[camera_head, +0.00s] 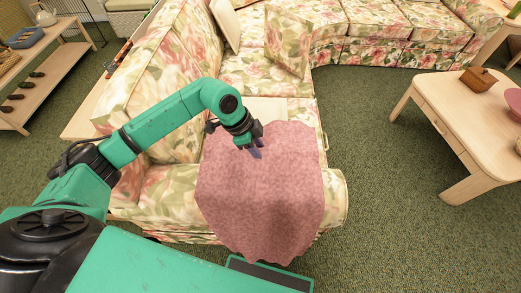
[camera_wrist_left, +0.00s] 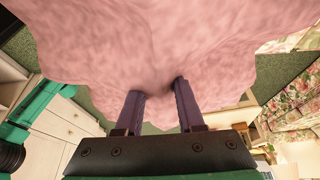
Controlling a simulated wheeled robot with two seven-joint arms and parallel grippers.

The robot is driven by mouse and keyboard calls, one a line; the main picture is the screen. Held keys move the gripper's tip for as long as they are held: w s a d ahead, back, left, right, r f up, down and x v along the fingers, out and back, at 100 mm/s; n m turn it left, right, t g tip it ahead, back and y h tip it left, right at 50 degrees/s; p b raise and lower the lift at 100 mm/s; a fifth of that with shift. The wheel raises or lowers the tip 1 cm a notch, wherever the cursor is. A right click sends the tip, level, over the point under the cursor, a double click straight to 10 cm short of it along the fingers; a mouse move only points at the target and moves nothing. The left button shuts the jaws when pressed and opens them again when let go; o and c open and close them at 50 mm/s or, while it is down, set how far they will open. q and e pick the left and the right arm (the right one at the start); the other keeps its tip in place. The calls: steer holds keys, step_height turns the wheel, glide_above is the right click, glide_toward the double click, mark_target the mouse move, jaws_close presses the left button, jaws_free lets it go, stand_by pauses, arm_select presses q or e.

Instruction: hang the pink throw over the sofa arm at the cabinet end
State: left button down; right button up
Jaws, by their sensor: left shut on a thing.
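The pink throw (camera_head: 262,205) spreads over the near sofa arm (camera_head: 335,200), hiding most of it. One end lies toward the seat, and the other hangs toward the floor on my side. My left gripper (camera_head: 255,150) is above the seat-side part of the throw and is shut on it. In the left wrist view the throw (camera_wrist_left: 160,45) fills the top, with its cloth between the fingertips of my left gripper (camera_wrist_left: 158,95). How firmly the throw rests on the arm is hidden beneath the cloth. My right gripper is not in view.
The floral sofa (camera_head: 145,85) curves away to the back, with loose cushions (camera_head: 288,42) on it. A wooden coffee table (camera_head: 455,110) stands to the right, with open green carpet (camera_head: 375,240) between. A low shelf (camera_head: 45,75) stands at left. Pale cabinet drawers (camera_wrist_left: 60,125) show in the wrist view.

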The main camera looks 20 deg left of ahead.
mark_target(240, 152)
arm_select(q)
step_height(240, 152, down, 14)
steer(key=b, duration=1.2)
steer(key=shift+r, duration=0.2)
steer(key=shift+f, duration=0.15)
steer(key=shift+c, duration=2.2)
jaws_free()
steer(key=v, duration=0.7)
steer(key=shift+r+p, duration=0.2)
steer(key=shift+p, duration=0.15)
steer(key=v, duration=0.7)
steer(key=shift+a+r, duration=0.1)
steer(key=shift+r, duration=0.1)
